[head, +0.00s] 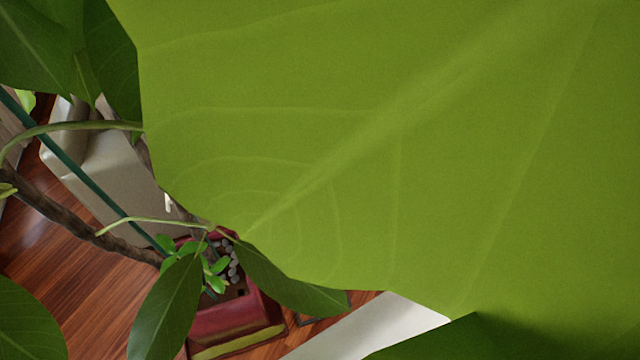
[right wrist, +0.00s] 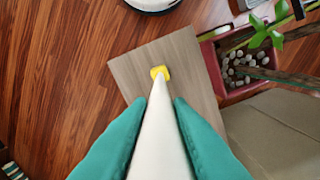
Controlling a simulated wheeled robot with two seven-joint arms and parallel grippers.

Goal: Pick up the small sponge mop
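In the right wrist view a long white shaft (right wrist: 160,135) runs away from the camera and ends in a small yellow head (right wrist: 160,72); it appears to be the small sponge mop. My right gripper (right wrist: 160,103) has its two teal fingers along both sides of the shaft, with no clear gap, and looks shut on it. The yellow head shows over a grey-brown wooden board; I cannot tell whether it touches the board. The head view is mostly blocked by a large green leaf (head: 370,140), and it shows neither the mop nor either gripper.
The wooden board (right wrist: 125,72) is beside a red planter (right wrist: 213,65) with pebbles and a plant. A round white device (right wrist: 152,4) is at the top edge. The planter (head: 232,322) also shows in the head view. Reddish wood floor (right wrist: 60,60) is open to the left.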

